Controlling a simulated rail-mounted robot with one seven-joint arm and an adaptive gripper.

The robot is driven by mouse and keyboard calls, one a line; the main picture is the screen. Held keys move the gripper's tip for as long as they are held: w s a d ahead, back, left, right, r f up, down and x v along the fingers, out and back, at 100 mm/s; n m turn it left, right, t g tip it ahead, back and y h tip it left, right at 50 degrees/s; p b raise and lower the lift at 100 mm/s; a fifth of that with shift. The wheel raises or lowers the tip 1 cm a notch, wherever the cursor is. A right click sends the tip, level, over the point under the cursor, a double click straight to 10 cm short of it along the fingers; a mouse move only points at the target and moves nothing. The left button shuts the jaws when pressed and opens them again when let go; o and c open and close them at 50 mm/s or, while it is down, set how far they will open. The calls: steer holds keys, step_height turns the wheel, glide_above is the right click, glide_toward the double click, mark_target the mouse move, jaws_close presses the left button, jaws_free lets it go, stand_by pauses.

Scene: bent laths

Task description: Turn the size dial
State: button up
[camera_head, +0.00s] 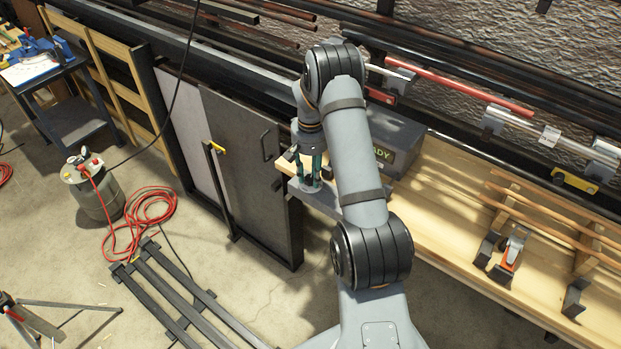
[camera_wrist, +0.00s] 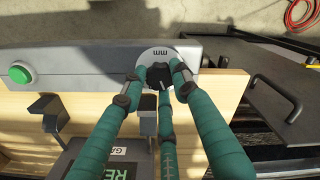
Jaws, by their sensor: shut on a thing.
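The size dial has a pale round face (camera_wrist: 168,54) marked "mm", upside down in the wrist view. A black knob (camera_wrist: 159,77) is at its middle. My gripper (camera_wrist: 157,80) has three green fingers, which are shut around the knob from several sides. The fingers hide part of the knob and the face, and I cannot read a setting. In the head view my gripper (camera_head: 311,184) points down at the grey panel (camera_head: 328,199) on the bench's left end, and the dial is mostly hidden there.
A green button (camera_wrist: 20,73) sits left on the same grey panel in the wrist view. A dark box (camera_head: 395,138) with green lettering stands behind. The wooden bench (camera_head: 450,215) runs right, with an orange-handled clamp (camera_head: 513,249) on it. Pipes line the wall. A red hose (camera_head: 152,207) lies on the floor.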

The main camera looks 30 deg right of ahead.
mark_target(311, 178)
steer(key=n+b, duration=0.1)
steer(key=n, duration=0.3)
steer(key=shift+n, duration=0.3)
steer(key=n, duration=0.4)
steer(key=shift+n+b, duration=0.3)
steer(key=shift+b, duration=0.1)
steer(key=o, duration=1)
steer(key=shift+o, duration=0.7)
step_height(311, 178, up, 12)
